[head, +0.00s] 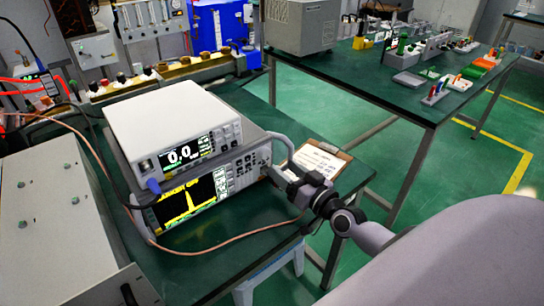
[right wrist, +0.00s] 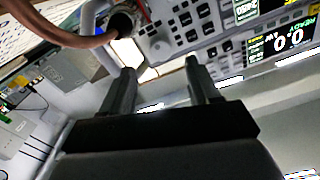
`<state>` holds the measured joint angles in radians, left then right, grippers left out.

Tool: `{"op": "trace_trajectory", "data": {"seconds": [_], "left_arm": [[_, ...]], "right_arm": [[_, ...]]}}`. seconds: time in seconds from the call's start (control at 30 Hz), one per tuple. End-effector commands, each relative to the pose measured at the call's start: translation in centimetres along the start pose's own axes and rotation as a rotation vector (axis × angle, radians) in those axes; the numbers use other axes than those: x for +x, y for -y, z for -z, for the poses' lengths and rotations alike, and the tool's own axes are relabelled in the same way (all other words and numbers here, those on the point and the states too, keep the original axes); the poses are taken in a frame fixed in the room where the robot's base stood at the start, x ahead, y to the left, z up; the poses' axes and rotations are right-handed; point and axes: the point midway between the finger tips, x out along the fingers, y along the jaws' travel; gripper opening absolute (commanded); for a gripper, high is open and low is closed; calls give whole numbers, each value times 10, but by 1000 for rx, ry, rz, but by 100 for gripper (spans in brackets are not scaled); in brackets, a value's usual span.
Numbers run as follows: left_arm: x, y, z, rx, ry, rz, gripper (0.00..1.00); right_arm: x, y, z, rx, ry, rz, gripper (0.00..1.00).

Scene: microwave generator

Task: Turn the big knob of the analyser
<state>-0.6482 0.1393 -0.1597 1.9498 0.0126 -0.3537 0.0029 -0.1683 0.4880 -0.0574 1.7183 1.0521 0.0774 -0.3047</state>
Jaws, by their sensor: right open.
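The analyser (head: 188,204) is the lower of two stacked instruments on the green bench, with a yellow trace on its screen. Its button panel fills the upper part of the right wrist view (right wrist: 190,22). A round grey knob (right wrist: 160,46) shows on that panel, ahead of my fingers; in the head view my gripper partly hides this end of the front. My right gripper (head: 272,172) is at the right end of the analyser's front. Its two fingers (right wrist: 160,68) are apart with nothing between them. I cannot tell whether they touch the panel. My left gripper is out of view.
A white meter (head: 175,118) reading 0.0 sits on the analyser. A copper-coloured cable (head: 225,240) runs across the bench front. A clipboard (head: 318,160) lies right of the analyser. A large grey case (head: 50,225) stands at left. Green floor is open between the benches.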

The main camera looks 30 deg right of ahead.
Motion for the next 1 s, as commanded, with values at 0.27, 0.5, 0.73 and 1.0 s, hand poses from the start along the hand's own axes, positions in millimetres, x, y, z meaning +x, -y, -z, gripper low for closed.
{"op": "trace_trajectory", "data": {"seconds": [0.27, 0.5, 0.73, 1.0], "left_arm": [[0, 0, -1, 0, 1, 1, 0], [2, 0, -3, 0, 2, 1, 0], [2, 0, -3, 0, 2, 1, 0], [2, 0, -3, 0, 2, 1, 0]], "right_arm": [[36, 0, 1, 0, -1, 1, 61], [57, 0, 0, 0, 1, 1, 61], [63, 1, 0, -1, 1, 1, 61], [62, 1, 0, -1, 2, 1, 32]]}}
